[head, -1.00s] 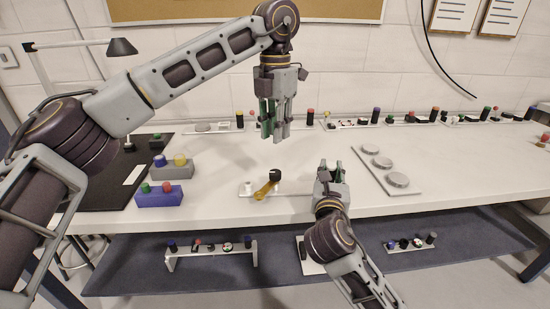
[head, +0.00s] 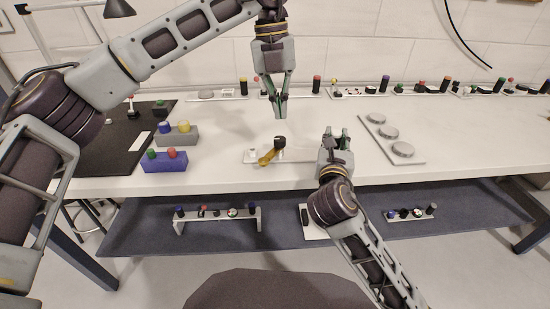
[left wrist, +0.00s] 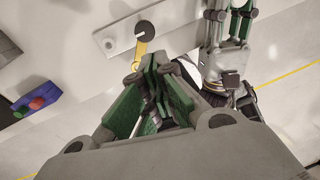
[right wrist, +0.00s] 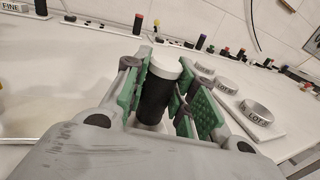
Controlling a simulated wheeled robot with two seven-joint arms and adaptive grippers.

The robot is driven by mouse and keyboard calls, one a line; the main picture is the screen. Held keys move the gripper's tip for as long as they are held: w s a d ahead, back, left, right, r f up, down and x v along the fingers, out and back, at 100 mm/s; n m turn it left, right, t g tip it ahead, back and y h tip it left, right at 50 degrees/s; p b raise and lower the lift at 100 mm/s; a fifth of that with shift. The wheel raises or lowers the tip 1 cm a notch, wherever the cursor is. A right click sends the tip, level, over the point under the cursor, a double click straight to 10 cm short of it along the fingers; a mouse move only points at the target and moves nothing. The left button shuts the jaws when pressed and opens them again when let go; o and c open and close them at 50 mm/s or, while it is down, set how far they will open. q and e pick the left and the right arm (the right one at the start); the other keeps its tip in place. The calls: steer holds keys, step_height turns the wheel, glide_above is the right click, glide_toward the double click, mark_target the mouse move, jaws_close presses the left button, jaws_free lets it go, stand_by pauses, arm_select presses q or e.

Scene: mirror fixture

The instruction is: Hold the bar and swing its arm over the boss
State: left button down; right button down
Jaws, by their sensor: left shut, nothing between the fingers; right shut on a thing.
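The bar (head: 300,155) is a pale plate lying on the white table. A black knob (head: 280,142) stands on it, with a yellow arm (head: 266,158) pointing toward the front left. The small white boss (head: 252,151) is at the bar's left end; the arm lies beside it, not over it. My left gripper (head: 281,116) is shut and empty above the knob; its fingers also show in the left wrist view (left wrist: 150,80). My right gripper (head: 337,138), at the bar's right end, is shut on a black grip with a pale top (right wrist: 155,95).
A plate with several silver discs (head: 424,160) lies to the right. A grey block (head: 178,140) and a blue block (head: 178,165) with coloured knobs stand at the left, near a black mat (head: 110,160). Small fixtures line the table's back. A lower shelf (head: 280,235) holds more.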

mark_target(272, 154)
arm_select(q)
steer(key=s+f+n+g+h, duration=0.1)
steer(key=s+n, duration=0.4)
steer(key=n, duration=0.6)
steer(key=shift+s+a+f+n+h, duration=0.15)
steer(key=shift+s+f+n+h, duration=0.25)
steer(key=shift+f, duration=0.1)
stand_by(0.4)
steer(key=x, duration=0.3)
steer(key=a+x, duration=0.1)
steer(key=x, duration=0.5)
steer(key=shift+w+a+f, duration=0.3)
steer(key=shift+w+f, duration=0.05)
steer(key=shift+w+a, duration=0.45)
steer(key=shift+a, duration=0.3)
